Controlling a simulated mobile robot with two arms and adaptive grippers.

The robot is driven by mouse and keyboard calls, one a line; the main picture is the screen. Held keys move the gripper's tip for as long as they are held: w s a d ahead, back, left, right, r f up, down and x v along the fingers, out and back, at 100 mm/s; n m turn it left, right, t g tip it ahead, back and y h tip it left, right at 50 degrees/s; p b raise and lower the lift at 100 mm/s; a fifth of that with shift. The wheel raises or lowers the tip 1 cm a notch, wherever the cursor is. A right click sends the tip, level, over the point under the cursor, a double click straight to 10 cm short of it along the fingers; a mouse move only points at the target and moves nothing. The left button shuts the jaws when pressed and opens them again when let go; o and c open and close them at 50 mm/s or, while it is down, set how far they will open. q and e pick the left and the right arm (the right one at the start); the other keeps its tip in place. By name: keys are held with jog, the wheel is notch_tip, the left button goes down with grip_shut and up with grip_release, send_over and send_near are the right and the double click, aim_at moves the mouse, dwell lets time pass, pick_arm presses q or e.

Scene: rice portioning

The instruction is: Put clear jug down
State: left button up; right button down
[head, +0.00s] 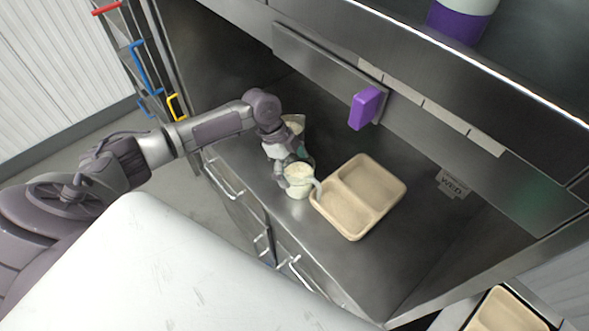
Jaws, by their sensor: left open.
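The clear jug (298,188), with pale contents, stands upright on the steel counter, left of the beige two-compartment tray (358,196). Its handle side faces the tray. My left gripper (284,176) is open at the jug's left side, with its fingers close to the wall. Whether a finger touches the jug cannot be told. My right gripper is not in view.
Another container with pale contents (296,121) stands partly hidden behind my left wrist. A purple block (366,107) is on the metal rail above the counter. Another beige tray (507,312) is at lower right. Bare counter lies right of the two-compartment tray.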

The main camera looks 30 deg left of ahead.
pick_arm(q)
jog(key=b+v, duration=0.4)
jog(key=v, duration=0.7)
jog(key=shift+r, duration=0.2)
jog(key=shift+a, duration=0.15)
